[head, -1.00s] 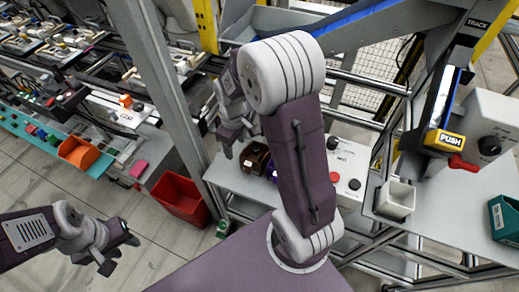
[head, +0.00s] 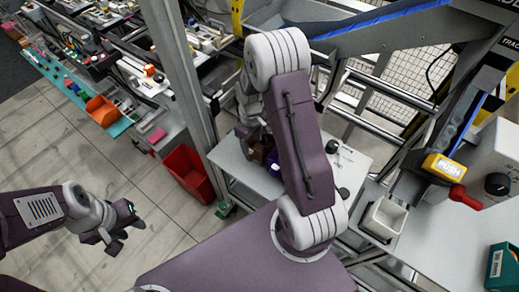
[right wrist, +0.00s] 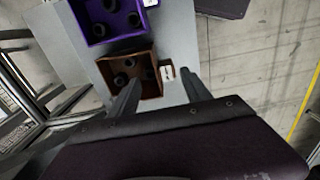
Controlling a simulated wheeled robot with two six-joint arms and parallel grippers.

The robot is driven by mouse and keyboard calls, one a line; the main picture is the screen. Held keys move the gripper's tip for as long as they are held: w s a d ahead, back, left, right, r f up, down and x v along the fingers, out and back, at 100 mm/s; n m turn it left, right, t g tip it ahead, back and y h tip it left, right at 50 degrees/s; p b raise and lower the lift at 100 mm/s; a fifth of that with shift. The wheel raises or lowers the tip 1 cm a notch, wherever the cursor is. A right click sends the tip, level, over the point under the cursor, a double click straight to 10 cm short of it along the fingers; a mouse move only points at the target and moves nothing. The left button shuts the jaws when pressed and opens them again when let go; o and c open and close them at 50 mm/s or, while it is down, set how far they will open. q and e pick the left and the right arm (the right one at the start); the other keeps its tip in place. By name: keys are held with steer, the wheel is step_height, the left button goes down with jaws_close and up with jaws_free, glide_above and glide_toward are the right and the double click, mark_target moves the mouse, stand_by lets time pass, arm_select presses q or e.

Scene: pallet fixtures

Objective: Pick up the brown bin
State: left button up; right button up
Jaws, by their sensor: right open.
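The brown bin (right wrist: 128,74) stands on a light grey table top in the right wrist view, with several dark round parts inside. A small tab with a white label (right wrist: 167,72) is on its right side. My right gripper (right wrist: 160,80) is open, one finger overlapping the bin and the other to the right of the tab. I cannot tell whether they touch it. In the head view the brown bin (head: 262,151) is mostly hidden by my right arm. My left gripper (head: 129,238) is empty, its fingers apart, over the floor at the left.
A purple bin (right wrist: 108,20) with dark parts stands right beside the brown one. A red floor bin (head: 188,173) is left of the table, past a grey post (head: 176,75). A white container (head: 383,218) and a teal box (head: 503,265) are on the right.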

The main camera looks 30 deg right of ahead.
steer(key=f, duration=0.2)
steer(key=a+f, duration=0.1)
steer(key=f, duration=0.1)
steer(key=shift+s+f, duration=0.1)
steer(key=shift+f, duration=0.5)
jaws_close()
steer(key=shift+r, duration=0.1)
step_height(320, 180, up, 10)
steer(key=shift+p, duration=0.3)
step_height(320, 180, up, 5)
steer(key=p, duration=0.4)
steer(key=shift+p, duration=0.4)
